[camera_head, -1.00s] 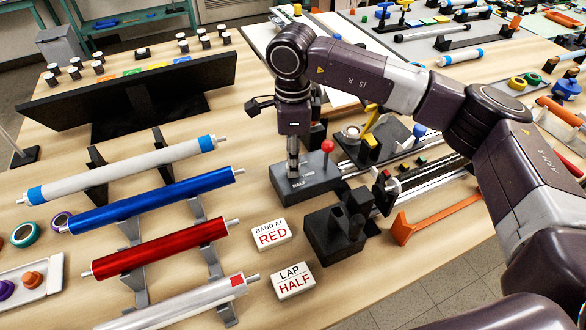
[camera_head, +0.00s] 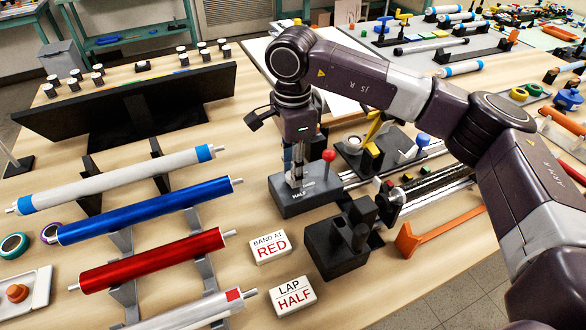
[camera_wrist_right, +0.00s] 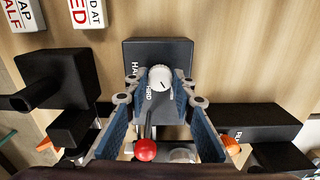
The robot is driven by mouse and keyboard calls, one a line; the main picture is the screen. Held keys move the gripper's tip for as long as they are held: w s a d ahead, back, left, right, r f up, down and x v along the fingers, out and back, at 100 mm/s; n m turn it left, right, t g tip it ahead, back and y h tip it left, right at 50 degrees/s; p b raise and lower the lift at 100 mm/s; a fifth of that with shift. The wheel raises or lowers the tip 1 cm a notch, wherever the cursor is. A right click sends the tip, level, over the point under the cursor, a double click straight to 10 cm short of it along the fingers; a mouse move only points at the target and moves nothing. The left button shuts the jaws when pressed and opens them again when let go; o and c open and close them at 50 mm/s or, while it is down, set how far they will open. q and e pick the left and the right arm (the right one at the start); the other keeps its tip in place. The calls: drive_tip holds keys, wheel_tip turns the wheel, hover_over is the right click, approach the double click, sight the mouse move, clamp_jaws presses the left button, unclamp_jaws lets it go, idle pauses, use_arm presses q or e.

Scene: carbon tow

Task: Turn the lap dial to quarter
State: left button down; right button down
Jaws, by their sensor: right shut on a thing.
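The lap dial (camera_wrist_right: 160,78) is a small white knob with a dark pointer line, on top of a dark box (camera_wrist_right: 132,53). The box also shows in the head view (camera_head: 284,204), with the word HALF in front of the knob. In the right wrist view, parts of two labels, HA and HIRD, show beside the knob. My right gripper (camera_wrist_right: 160,84) points down over the box, its two blue-padded fingers shut on the dial from both sides. It also shows in the head view (camera_head: 296,178). My left gripper is not in view.
A red ball lever (camera_head: 328,155) stands right beside the gripper. White cards read LAP HALF (camera_head: 293,297) and BAND AT RED (camera_head: 270,247). A black block (camera_head: 337,245) stands at front right. Blue (camera_head: 150,210) and red (camera_head: 155,260) tubes lie on stands at left.

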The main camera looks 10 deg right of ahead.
drive_tip(key=shift+r, duration=0.1)
drive_tip(key=c, duration=1.6)
unclamp_jaws()
wheel_tip(320, 180, up, 12)
drive_tip(key=shift+f, duration=0.1)
